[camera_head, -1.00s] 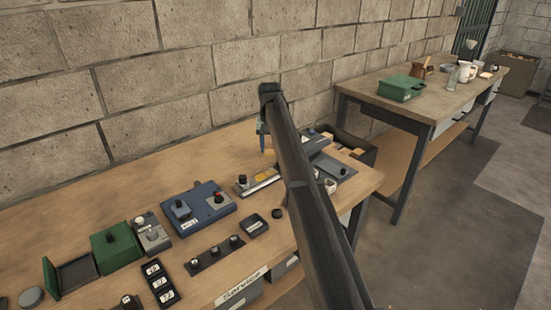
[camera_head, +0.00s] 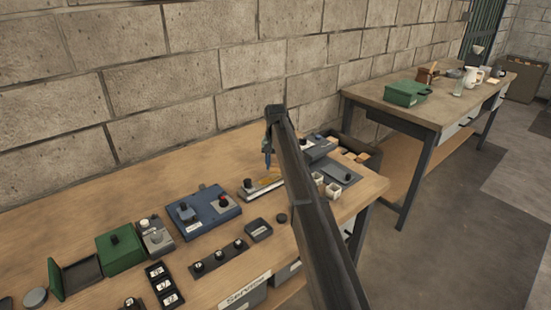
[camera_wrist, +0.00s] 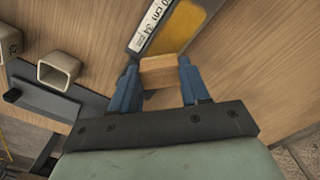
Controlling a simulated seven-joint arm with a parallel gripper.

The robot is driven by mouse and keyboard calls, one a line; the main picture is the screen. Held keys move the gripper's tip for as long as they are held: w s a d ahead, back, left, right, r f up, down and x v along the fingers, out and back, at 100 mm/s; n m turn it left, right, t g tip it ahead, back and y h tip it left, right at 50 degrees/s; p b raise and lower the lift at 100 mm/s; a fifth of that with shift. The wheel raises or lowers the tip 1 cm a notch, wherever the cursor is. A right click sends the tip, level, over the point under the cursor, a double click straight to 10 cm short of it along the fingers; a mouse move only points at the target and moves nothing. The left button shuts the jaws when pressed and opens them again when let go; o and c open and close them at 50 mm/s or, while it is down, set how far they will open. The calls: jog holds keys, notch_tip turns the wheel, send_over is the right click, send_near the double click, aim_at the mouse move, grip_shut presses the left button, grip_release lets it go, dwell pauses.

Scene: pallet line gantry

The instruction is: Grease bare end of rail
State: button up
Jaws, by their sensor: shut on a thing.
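The rail (camera_head: 252,191) is a short grey bar on the bench, with a black knob at its left and an amber stretch at its right. In the wrist view the rail's amber stretch (camera_wrist: 190,27) and white printed label (camera_wrist: 152,25) show at the top. My gripper (camera_head: 268,165) points down just above and behind the rail's right part. In the wrist view its blue fingers are shut on a small wooden block (camera_wrist: 166,70). The block looks very close to the amber end; I cannot tell whether they touch. My arm partly hides the area to the right.
A blue box with knobs (camera_head: 205,211) stands left of the rail. A small dark tray (camera_head: 258,230) lies in front. Square white cups (camera_head: 333,190) and a grey plate with a knob (camera_head: 340,172) are to the right. The bench behind the rail is clear to the wall.

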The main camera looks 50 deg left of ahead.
jog(key=shift+f, duration=0.5)
jog(key=shift+s+f, duration=0.4)
jog(key=shift+s, duration=0.9)
jog(key=shift+w+f, duration=0.1)
jog(key=shift+w, duration=1.3)
jog(key=shift+s+r, duration=0.1)
jog(key=shift+r, duration=3.95)
